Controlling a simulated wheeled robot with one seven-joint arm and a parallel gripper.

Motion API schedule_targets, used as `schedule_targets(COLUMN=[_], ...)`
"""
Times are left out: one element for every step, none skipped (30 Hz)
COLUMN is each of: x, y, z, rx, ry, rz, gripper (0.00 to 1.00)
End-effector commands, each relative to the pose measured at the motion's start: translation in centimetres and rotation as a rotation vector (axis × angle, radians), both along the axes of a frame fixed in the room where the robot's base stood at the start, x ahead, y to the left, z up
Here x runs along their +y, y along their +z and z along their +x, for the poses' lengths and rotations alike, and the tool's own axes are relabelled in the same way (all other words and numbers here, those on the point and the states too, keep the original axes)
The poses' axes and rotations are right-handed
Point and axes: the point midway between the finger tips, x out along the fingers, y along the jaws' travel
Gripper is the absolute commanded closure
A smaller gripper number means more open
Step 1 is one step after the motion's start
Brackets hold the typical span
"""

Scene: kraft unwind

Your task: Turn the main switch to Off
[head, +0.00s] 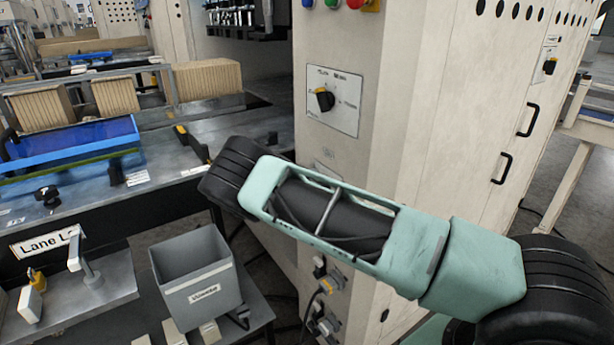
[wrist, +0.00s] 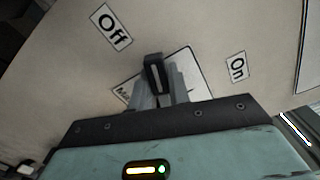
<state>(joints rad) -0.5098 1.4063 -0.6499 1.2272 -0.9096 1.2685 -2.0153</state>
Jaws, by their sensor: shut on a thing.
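The main switch (wrist: 154,68) is a black handle on a pale plate (wrist: 190,66) fixed to a cream cabinet wall in the wrist view. The Off label (wrist: 112,27) is at its upper left and the On label (wrist: 236,67) at its right. The handle points up in the picture, between the two labels and tilted slightly to the left. My gripper (wrist: 157,88) is shut on the handle, its grey fingers on either side. The fingers hide part of the plate and its print. In the head view my arm hides the gripper and this switch.
In the head view, another rotary switch (head: 325,99) sits on the cabinet front above my arm. Coloured buttons (head: 355,3) are above it. A grey bin (head: 197,275) and a bench with a blue tray (head: 72,150) stand left. Cabinet door handles (head: 528,120) stick out at right.

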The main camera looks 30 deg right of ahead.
Motion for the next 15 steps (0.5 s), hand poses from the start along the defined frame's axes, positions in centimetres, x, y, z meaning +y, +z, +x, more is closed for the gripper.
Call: schedule_targets(x=[0.0, 0.0, 0.0, 0.0, 0.0, 0.0, 0.0, 0.0, 0.0, 0.0, 0.0, 0.0, 0.0, 0.0, 0.0], y=[-0.3, -0.5, -0.6, -0.7, -0.9, -1.0, -1.1, -1.2, -1.3, -1.4, -1.5, -1.5, -1.6, -1.6, -1.7], z=[0.0, 0.0, 0.0, -0.1, -0.1, -0.1, -0.1, -0.1, -0.1, -0.2, -0.2, -0.2, -0.2, -0.2, -0.2], rx=[0.038, 0.063, 0.094, 0.115, 0.136, 0.163, 0.181, 0.199, 0.220, 0.236, 0.249, 0.267, 0.278, 0.288, 0.301], ry=[0.001, 0.001, 0.001, 0.001, 0.002, 0.002, 0.002, 0.001, 0.001, 0.001, 0.001, 0.001, 0.001, 0.001, 0.001], rz=[0.001, 0.001, 0.000, -0.002, -0.003, -0.004, -0.005, -0.005, -0.006, -0.006, -0.007, -0.008, -0.009, -0.009, -0.010], gripper=[1.00, 1.00, 1.00, 1.00, 1.00, 1.00, 1.00, 1.00, 1.00, 1.00, 1.00, 1.00, 1.00, 1.00, 1.00])
